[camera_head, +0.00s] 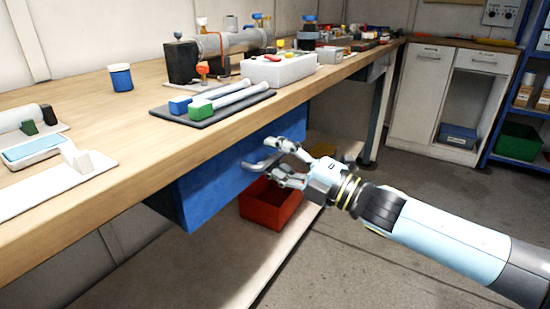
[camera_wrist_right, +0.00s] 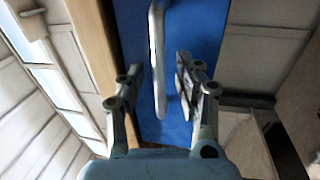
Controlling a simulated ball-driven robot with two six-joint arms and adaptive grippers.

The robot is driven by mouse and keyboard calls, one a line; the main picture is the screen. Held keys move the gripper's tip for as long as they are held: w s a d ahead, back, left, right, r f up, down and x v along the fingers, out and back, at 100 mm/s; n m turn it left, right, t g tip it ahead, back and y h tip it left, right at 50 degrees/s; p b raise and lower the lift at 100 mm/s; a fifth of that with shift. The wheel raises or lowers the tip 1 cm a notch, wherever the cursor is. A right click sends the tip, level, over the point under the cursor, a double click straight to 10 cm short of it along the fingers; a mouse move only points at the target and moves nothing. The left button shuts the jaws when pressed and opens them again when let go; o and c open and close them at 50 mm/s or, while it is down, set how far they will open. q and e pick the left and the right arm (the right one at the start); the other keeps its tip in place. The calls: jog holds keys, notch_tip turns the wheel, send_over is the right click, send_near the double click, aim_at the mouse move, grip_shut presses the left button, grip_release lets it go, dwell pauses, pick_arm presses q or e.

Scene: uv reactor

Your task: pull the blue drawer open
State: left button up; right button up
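The blue drawer (camera_head: 222,183) hangs under the front edge of the wooden workbench, and its front fills the middle of the right wrist view (camera_wrist_right: 205,35). It has a grey bar handle (camera_head: 262,163), which also shows in the right wrist view (camera_wrist_right: 157,60). My right gripper (camera_head: 276,163) is at the handle. In the right wrist view my right gripper (camera_wrist_right: 158,85) has its fingers apart, with the handle's end between them and a gap on either side. I cannot tell whether the drawer is fully shut. My left gripper is not in view.
The workbench (camera_head: 130,150) holds a grey mat (camera_head: 215,108) with two hammer-like tools, a white tray (camera_head: 278,70) and a blue cup (camera_head: 121,78). A red bin (camera_head: 270,207) sits below the drawer on a low shelf. The floor at the right front is clear.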

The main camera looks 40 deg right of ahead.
jog(key=shift+w, duration=0.1)
grip_shut()
dwell(0.5)
